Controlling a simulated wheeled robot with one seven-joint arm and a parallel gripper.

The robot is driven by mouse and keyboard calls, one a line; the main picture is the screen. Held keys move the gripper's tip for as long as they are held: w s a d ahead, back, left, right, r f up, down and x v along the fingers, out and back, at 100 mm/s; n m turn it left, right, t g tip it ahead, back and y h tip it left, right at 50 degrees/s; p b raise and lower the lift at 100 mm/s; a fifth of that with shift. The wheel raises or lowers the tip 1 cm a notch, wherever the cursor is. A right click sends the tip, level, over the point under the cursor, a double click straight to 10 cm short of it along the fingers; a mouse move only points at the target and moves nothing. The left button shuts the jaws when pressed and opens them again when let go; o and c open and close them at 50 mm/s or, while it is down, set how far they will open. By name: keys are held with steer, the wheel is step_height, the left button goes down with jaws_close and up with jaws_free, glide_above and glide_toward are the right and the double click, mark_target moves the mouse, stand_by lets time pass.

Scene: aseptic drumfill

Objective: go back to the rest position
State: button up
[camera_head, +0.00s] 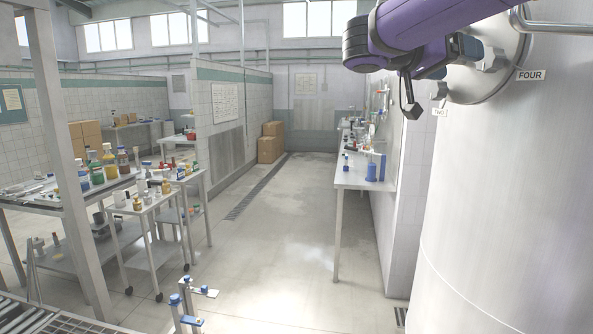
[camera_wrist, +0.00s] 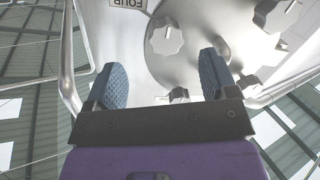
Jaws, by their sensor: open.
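My gripper (camera_wrist: 163,85) is open in the wrist view, with its two blue ribbed fingers apart and nothing visible between them. In the head view my purple arm crosses the top right, close to the large steel vessel (camera_head: 500,200). The round metal plate on the vessel (camera_head: 497,50) is partly hidden behind my arm. A tag reading FOUR (camera_head: 531,75) sits beside it, and a tag reading TWO (camera_head: 440,113) lies lower left.
A metal rail (camera_head: 560,26) runs by the vessel top. A bench (camera_head: 362,183) stands along the right wall. A trolley (camera_head: 150,205) and a table (camera_head: 20,203) with bottles stand at left. The floor (camera_head: 280,230) between them is clear.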

steer(key=s+d+f+n+y, duration=0.3)
steer(key=s+f+n+y, duration=0.2)
steer(key=s+f, duration=0.35)
steer(key=s+a+f+n+t+y, duration=0.1)
steer(key=s+a+f+n+y, duration=0.2)
steer(key=s+f+y, duration=0.3)
steer(key=s+a+f+n+t+y, duration=0.2)
steer(key=s+a+f+n+y, duration=0.1)
steer(key=s+f, duration=0.6)
steer(key=n+y, duration=0.1)
steer(key=y, duration=0.1)
steer(key=shift+s+a+f+y, duration=0.15)
steer(key=shift+f+y, duration=0.2)
steer(key=shift+y, duration=0.05)
steer(key=shift+c, duration=0.4)
